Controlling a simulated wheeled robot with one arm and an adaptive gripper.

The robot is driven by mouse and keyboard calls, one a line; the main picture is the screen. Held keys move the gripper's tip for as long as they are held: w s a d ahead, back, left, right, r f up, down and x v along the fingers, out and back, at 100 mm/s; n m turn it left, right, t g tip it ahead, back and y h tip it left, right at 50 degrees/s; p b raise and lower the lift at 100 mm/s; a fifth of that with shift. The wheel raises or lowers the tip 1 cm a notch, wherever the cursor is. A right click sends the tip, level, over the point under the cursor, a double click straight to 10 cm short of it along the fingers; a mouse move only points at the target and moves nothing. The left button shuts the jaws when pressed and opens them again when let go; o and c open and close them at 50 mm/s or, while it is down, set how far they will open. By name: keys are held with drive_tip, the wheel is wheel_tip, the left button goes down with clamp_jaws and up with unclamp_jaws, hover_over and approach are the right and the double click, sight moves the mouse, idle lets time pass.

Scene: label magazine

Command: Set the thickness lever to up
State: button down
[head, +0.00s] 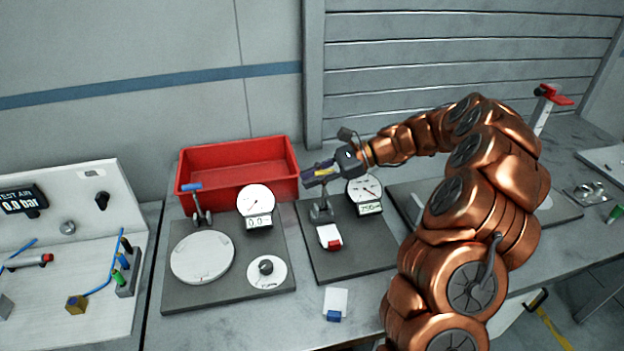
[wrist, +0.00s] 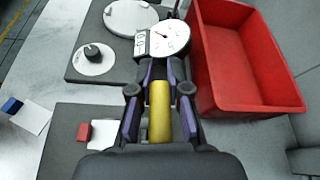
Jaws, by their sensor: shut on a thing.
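The yellow lever grip (wrist: 160,112) lies between the dark and purple fingers of my gripper (wrist: 160,78) in the wrist view, and the fingers are shut on it. In the head view my gripper (head: 318,174) is above the middle grey plate (head: 350,258), just left of its dial gauge (head: 364,189). A small dark stand (head: 321,210) is below the fingers. The lever is mostly hidden by my gripper in the head view, so its exact angle is hard to tell.
A red bin (head: 238,168) stands close behind and left. The left plate carries a round disc (head: 202,257), a knob (head: 266,267) and another dial gauge (head: 255,200). A white card with a red block (head: 334,243) lies on the middle plate, and a blue block (head: 334,315) lies in front.

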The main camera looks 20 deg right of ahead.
drive_tip(key=shift+w+d, duration=0.1)
drive_tip(key=shift+w, duration=0.1)
idle(0.3)
drive_tip(key=c, duration=1.1)
unclamp_jaws()
drive_tip(key=v, duration=1.2)
